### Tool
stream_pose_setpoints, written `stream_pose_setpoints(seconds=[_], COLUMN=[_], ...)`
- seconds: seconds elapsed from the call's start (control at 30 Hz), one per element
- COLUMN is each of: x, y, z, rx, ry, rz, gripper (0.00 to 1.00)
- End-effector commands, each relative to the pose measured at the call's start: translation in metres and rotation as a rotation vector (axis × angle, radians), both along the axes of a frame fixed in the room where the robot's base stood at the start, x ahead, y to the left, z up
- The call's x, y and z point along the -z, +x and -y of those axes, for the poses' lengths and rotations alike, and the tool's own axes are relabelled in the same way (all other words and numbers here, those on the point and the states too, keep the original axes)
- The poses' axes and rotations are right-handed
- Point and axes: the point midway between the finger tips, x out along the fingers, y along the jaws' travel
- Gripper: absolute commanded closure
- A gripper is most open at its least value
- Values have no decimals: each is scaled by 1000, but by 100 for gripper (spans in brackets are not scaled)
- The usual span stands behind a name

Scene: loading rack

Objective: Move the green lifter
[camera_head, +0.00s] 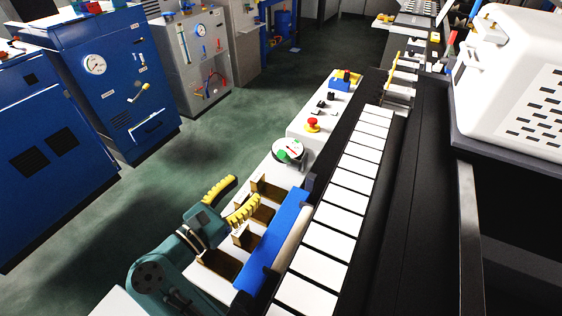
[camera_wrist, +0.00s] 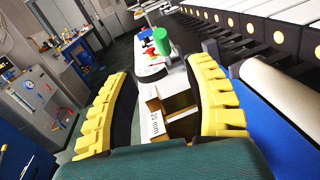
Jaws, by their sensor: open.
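The green lifter is most likely the small green piece (camera_head: 282,155) at a round white dial (camera_head: 291,145) on the pale ledge beside the rack. In the wrist view it shows as an upright green cylinder (camera_wrist: 161,41) beyond my fingertips. My gripper (camera_head: 240,193) has yellow ribbed fingers, is open and empty, and is over the brown holders, nearer the camera than the green piece. In the wrist view my gripper (camera_wrist: 160,68) has its fingers spread wide, apart from the green cylinder. The lower part of the cylinder is hard to make out.
Brown open holders (camera_head: 219,264) and a blue bar (camera_head: 275,236) lie beside my gripper. A red button (camera_head: 312,124) sits past the dial. White slats (camera_head: 343,200) run along the rack at right. Blue cabinets (camera_head: 100,80) stand left, across open green floor.

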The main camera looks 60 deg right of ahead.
Motion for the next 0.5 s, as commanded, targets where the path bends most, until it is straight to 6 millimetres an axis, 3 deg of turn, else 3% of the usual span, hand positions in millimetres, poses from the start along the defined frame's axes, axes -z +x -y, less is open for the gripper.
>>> stream_pose_setpoints(seconds=[0.5], x=[2], y=[-26], z=[119], rx=[4], ry=[-1], rz=[-1], gripper=[48])
